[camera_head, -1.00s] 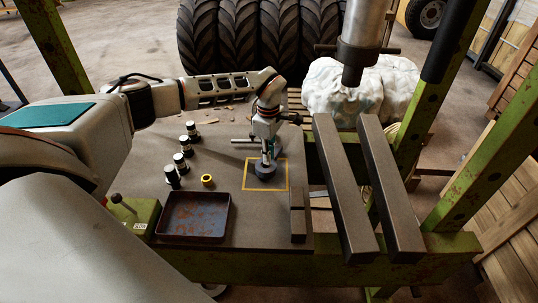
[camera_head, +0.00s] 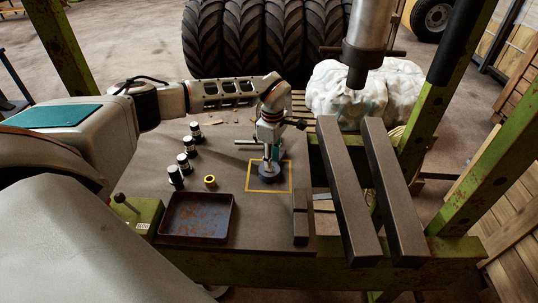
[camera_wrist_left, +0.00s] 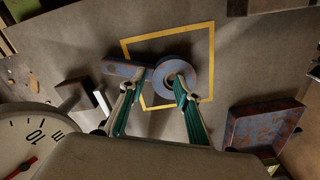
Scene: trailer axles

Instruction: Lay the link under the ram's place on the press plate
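Exact contact cannot be told. My right gripper is not in view.
A rusty tray (camera_head: 232,222) stands at the front of the plate. A dark block (camera_head: 300,217) is at the right edge. A dial gauge (camera_wrist_left: 22,140) shows in the wrist view.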

